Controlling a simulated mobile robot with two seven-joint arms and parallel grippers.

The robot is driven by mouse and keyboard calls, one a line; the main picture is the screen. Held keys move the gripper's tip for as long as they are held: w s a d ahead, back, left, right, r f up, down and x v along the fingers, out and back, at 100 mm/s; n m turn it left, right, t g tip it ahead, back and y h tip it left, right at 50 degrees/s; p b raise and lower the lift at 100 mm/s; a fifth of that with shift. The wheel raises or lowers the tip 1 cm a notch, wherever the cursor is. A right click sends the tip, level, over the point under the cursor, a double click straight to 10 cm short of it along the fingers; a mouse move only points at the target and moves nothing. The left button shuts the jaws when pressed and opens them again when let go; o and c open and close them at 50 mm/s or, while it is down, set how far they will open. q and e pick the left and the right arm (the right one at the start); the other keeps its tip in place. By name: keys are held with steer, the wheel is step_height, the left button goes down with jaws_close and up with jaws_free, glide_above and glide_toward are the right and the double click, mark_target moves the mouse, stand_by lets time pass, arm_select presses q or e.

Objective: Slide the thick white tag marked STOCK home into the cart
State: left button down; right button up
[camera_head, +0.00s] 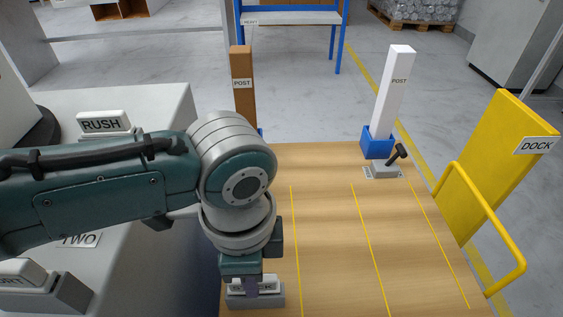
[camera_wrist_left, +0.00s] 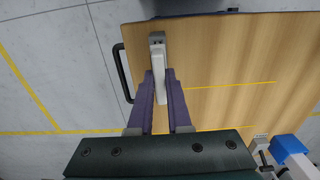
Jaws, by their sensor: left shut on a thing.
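The thick white tag (camera_head: 269,286) is at the grey holder (camera_head: 256,302) near the front left corner of the wooden cart (camera_head: 335,240). A finger covers the middle of its lettering, so I cannot read the whole word. My left gripper (camera_head: 251,284) is shut on the tag from above. In the left wrist view the tag (camera_wrist_left: 159,62) lies between the two purple fingers (camera_wrist_left: 161,84), with the grey holder (camera_wrist_left: 157,38) at its far end. I cannot tell how deep the tag sits in the holder. My right gripper is not in view.
A white post (camera_head: 393,85) stands in a blue socket at the cart's back right, near a black-handled clamp (camera_head: 397,154). A brown post (camera_head: 242,85) stands back left. A grey counter (camera_head: 165,105) holds a RUSH tag (camera_head: 104,122). A yellow DOCK panel (camera_head: 497,150) and rail flank the right.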

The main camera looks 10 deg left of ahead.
arm_select(q)
steer(key=shift+f+b, duration=0.45)
steer(key=shift+f, duration=0.15)
steer(key=c, duration=0.8)
jaws_free()
step_height(320, 180, up, 9)
steer(key=p, duration=0.4)
steer(key=shift+r, duration=0.55)
steer(key=shift+p, duration=0.3)
